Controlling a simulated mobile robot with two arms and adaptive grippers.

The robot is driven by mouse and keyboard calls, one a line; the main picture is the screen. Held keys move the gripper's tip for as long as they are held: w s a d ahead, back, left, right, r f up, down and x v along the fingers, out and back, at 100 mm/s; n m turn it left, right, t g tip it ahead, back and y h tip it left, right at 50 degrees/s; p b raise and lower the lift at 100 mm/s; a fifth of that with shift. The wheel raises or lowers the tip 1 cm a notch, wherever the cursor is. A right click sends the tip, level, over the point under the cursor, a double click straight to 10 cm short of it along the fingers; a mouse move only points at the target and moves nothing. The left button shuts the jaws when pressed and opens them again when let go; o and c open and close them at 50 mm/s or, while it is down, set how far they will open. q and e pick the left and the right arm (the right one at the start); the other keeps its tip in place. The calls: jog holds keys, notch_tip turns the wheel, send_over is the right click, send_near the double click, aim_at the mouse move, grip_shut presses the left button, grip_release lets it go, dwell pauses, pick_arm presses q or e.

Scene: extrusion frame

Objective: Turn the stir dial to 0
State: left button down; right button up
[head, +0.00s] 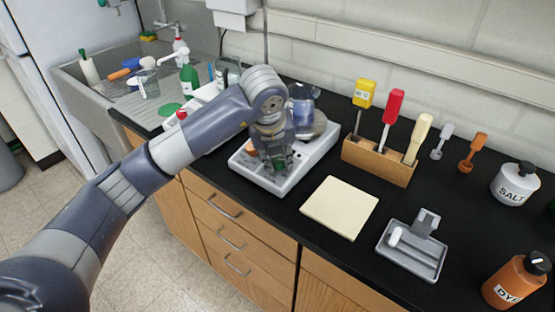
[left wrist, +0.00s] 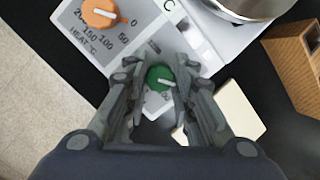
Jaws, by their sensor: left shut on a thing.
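The stirring hotplate (head: 324,150) is a light grey unit on the black bench, and its control panel also shows in the left wrist view (left wrist: 195,45). The green stir dial (left wrist: 160,77) has a white pointer directed to the right in the left wrist view. My left gripper (left wrist: 160,84) points down at the panel, its fingers on either side of the green dial and shut on it. In the head view my left gripper (head: 277,160) covers most of the dial. Most of the stir scale is hidden by the fingers. My right gripper is not in view.
The orange heat dial (left wrist: 101,13) sits beside the stir dial. A cream pad (head: 340,207) lies in front of the hotplate. A wooden tool rack (head: 379,161) stands to the right, and a grey tray (head: 411,251) lies at front right. The sink (head: 85,92) is at left.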

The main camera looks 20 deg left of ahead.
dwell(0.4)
pick_arm(q)
jog(key=c, duration=1.3)
grip_release()
jog(key=shift+c, duration=0.2)
jog(key=v, duration=1.2)
